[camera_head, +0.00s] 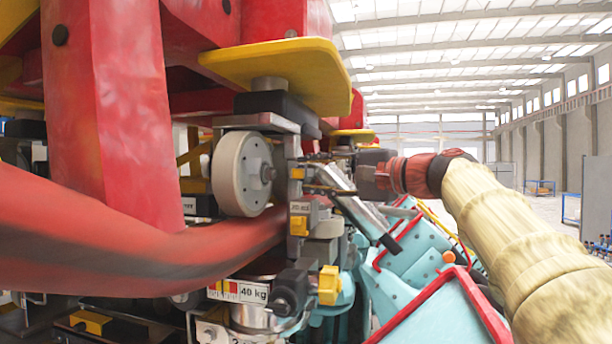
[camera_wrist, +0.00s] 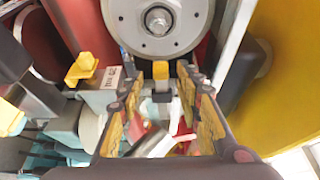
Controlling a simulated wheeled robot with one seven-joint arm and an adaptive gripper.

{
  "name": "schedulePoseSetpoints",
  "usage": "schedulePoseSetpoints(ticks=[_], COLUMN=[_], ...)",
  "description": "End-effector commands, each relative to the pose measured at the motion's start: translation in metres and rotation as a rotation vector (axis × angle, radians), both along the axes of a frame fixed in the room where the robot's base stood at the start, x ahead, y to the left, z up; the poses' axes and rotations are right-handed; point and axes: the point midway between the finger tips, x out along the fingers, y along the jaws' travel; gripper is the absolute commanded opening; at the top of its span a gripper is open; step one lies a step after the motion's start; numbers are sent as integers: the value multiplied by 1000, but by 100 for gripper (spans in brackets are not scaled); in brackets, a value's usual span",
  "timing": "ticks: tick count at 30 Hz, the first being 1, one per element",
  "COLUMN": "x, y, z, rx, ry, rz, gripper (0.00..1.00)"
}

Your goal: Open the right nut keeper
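My gripper (camera_wrist: 158,76) points at the coaster train's wheel assembly. Its two fingers with worn yellow pads are apart in the wrist view, with gaps between them. A small yellow block (camera_wrist: 161,70) on a dark and grey piece shows between the fingertips, just below the wheel; I cannot tell its depth or any contact. I cannot tell for certain which part is the right nut keeper. In the head view my gripper (camera_head: 322,178) comes from the right beside the pale wheel (camera_head: 242,173). A yellow block (camera_head: 299,225) sits under a small label plate (camera_head: 300,208) there.
A red curved tube (camera_head: 130,240) crosses the left foreground. A yellow plate (camera_head: 285,70) overhangs the wheel, beside red beams (camera_head: 110,100). Turquoise red-edged panels (camera_head: 440,310) and a yellow-ended dark part (camera_head: 329,285) lie below. Open hall floor shows at far right.

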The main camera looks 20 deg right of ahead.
Motion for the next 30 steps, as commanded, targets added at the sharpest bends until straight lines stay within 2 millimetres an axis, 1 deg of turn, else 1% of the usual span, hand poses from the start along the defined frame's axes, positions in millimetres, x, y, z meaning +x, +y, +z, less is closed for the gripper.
schedulePoseSetpoints(ticks=[1,6,9,13,19,30], x=[-10,-40,-56,-69,-79,-80], y=[-7,-26,-35,-44,-49,-49], z=[1,0,0,0,0,0], rx=[0,1,0,1,0,0], ry=[-1,-1,0,1,0,0], rz=[-5,-5,-5,-3,0,1], gripper=[35,35,35,35,35,35])
